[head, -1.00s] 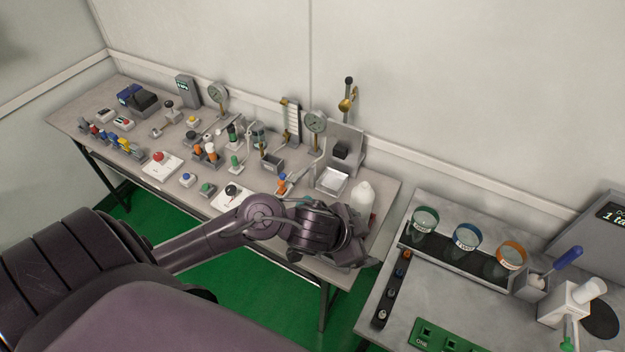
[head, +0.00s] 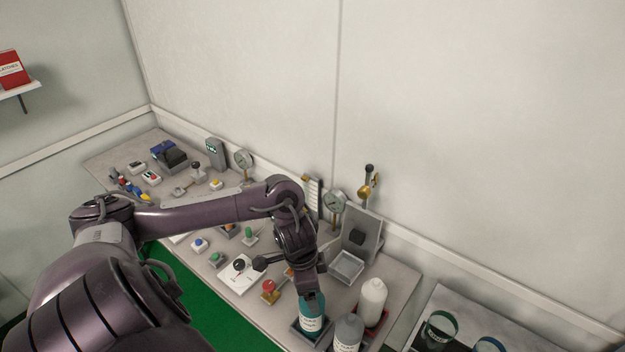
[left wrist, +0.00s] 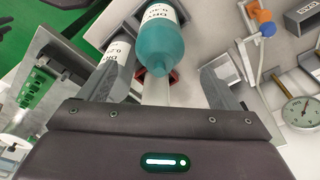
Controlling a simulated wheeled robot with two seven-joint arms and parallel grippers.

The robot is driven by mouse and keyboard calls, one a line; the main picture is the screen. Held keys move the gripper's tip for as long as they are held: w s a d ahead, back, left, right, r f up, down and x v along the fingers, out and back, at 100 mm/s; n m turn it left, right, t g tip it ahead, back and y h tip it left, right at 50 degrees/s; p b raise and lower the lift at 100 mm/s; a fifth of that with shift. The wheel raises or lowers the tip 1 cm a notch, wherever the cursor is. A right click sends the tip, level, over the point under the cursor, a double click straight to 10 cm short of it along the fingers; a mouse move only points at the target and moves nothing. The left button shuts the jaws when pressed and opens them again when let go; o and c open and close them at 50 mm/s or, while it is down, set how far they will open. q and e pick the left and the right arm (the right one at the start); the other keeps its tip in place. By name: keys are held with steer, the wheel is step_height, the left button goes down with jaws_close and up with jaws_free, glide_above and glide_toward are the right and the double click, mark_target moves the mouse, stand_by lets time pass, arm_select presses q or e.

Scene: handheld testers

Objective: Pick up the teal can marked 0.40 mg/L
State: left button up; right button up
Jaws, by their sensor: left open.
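The teal can (head: 311,318) stands in a dark holder near the front right edge of the bench, with a white label. In the left wrist view the teal can (left wrist: 160,48) shows its rounded end toward me, and its label appears to read 0.40. My left gripper (head: 312,287) is just above the can, pointing down. In the left wrist view my left gripper (left wrist: 162,75) is open, with its fingers spread on either side of the can and no clear grip on it. A grey can (head: 348,333) stands close beside the teal one. My right gripper is out of view.
A white bottle (head: 372,297) stands in a red tray just behind the cans. A red knob (head: 270,287) is to the left, and a gauge (head: 335,201) and an open tray (head: 346,266) are behind. A second table (head: 455,300) is at the right.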

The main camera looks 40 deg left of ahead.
arm_select(q)
steer(key=f, duration=0.4)
steer(key=shift+w+d+f+p, duration=0.2)
steer(key=shift+f+p, duration=0.15)
steer(key=shift+p, duration=0.05)
steer(key=c, duration=1.4)
steer(key=shift+c, duration=0.7)
steer(key=shift+r, duration=0.1)
